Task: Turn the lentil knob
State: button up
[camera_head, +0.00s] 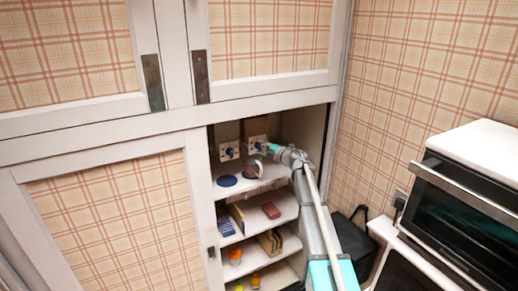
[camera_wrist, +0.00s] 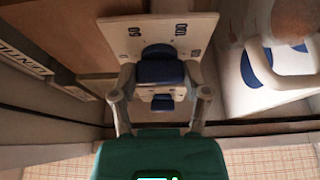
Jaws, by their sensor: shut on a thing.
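A dispenser with a pale marked plate (camera_wrist: 118,32) and a dark blue knob (camera_wrist: 160,68) fills the upper middle of the wrist view. My gripper (camera_wrist: 159,82) has one finger on each side of this knob and is shut on it. In the head view my gripper (camera_head: 270,148) reaches into the open cupboard at the right-hand of two dispensers (camera_head: 257,142). The other dispenser plate (camera_head: 229,151), also with a blue knob, stands to its left. A label with partly cut-off lettering (camera_wrist: 22,60) shows at left in the wrist view; I cannot read it whole.
A mug with a pale handle (camera_wrist: 292,62) stands right of the knob in the wrist view. A round blue mat (camera_head: 226,181) lies on the shelf below the dispensers. Lower shelves hold books (camera_head: 237,218) and small items.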

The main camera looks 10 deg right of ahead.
jog(key=shift+s+a+f, duration=0.1)
jog(key=shift+s+a, duration=0.05)
jog(key=shift+s, duration=0.1)
jog(key=o, duration=1.1)
jog(key=shift+o, duration=0.3)
jog(key=shift+w, duration=0.1)
jog(key=shift+d, duration=0.2)
jog(key=v, duration=1.1)
jog(key=shift+s+d, duration=0.2)
jog(key=shift+s, duration=0.15)
